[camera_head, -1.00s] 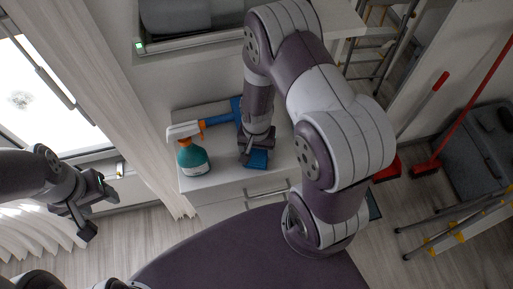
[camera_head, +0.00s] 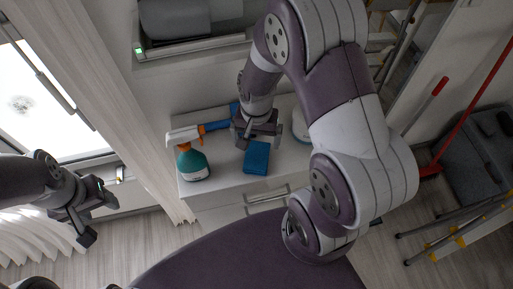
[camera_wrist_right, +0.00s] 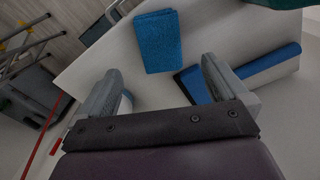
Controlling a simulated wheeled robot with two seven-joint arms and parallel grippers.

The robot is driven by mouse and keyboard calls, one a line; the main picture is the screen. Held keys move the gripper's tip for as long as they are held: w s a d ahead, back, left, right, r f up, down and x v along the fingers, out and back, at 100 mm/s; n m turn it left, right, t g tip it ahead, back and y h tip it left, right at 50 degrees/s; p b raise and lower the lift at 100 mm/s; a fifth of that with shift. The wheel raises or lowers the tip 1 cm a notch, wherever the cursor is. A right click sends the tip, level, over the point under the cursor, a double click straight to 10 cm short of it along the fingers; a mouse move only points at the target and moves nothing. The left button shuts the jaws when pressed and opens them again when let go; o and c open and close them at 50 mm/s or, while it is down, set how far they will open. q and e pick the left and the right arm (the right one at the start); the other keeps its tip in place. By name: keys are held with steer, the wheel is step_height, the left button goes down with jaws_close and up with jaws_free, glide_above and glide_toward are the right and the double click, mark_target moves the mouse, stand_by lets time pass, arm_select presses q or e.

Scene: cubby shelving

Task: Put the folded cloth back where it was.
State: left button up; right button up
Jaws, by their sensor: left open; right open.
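The folded blue cloth (camera_head: 256,158) lies on the white cabinet top, close to its front edge. It also shows in the right wrist view (camera_wrist_right: 156,42), flat and free of the fingers. My right gripper (camera_head: 258,140) is open and empty just behind the cloth in the head view. In the right wrist view its two fingers (camera_wrist_right: 160,85) are spread apart, with the cloth beyond their tips. My left gripper (camera_head: 96,214) is open and empty at the left, in front of the window, well away from the cloth.
A teal spray bottle (camera_head: 193,163) with a white and orange head stands left of the cloth. A blue-edged tool (camera_wrist_right: 245,72) lies close to my right gripper. A white round object (camera_head: 300,126) is partly hidden by my arm. A shelf (camera_head: 190,45) juts out above.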

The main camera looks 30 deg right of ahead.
steer(key=s+a+r+n+t, duration=0.1)
steer(key=s+a+r+n, duration=0.1)
steer(key=s+r+n, duration=0.2)
step_height(320, 180, up, 4)
steer(key=n, duration=0.3)
steer(key=shift+a, duration=0.15)
